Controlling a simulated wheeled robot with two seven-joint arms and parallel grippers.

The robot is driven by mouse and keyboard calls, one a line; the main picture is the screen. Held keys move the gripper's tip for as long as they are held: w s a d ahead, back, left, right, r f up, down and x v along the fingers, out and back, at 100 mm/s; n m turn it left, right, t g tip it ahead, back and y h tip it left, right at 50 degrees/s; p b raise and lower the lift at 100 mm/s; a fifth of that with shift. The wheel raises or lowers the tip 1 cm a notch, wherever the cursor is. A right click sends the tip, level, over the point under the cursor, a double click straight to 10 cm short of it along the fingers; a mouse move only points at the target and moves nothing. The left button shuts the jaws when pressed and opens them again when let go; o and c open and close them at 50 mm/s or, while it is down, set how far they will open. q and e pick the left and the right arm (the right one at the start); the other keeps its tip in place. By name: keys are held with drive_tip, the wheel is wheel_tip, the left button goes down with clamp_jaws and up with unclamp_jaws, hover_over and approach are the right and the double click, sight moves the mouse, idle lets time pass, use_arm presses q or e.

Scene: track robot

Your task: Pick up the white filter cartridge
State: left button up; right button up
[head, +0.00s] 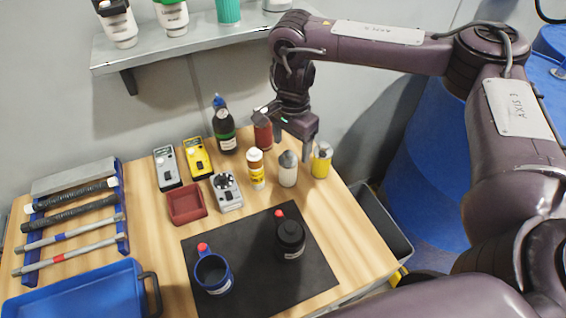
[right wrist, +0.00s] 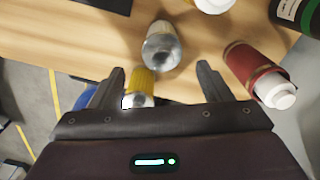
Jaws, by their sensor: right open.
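The white filter cartridge (head: 288,172) looks like a white cylinder with a grey domed top. It stands upright on the wooden table, and its grey top (right wrist: 162,47) shows in the right wrist view. My right gripper (head: 286,138) is open and empty, just behind and above the cartridge. In the right wrist view the gripper (right wrist: 160,70) has its fingers apart, with the cartridge beyond the fingertips and roughly centred between them. I see no contact. My left gripper is not in view.
A yellow cartridge (head: 321,162) stands close on the right, a white-and-yellow bottle (head: 256,170) close on the left. A red bottle (head: 263,134) and a dark bottle (head: 224,130) stand behind. A black mat (head: 240,250) with a blue mug (head: 213,273) lies in front. A shelf (head: 190,45) hangs above.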

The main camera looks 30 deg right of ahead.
sight(288, 153)
drive_tip(key=shift+s+f, duration=0.25)
drive_tip(key=shift+f, duration=0.55)
drive_tip(key=f, duration=0.1)
drive_tip(key=f+p, duration=0.1)
drive_tip(key=f, duration=0.2)
drive_tip(key=shift+w+a+f, duration=0.15)
drive_tip(key=shift+w+a, duration=0.15)
drive_tip(key=shift+a, duration=0.1)
drive_tip(key=shift+f, duration=0.25)
drive_tip(key=c, duration=1.1)
drive_tip(key=shift+r, duration=0.2)
drive_tip(key=shift+c, duration=0.2)
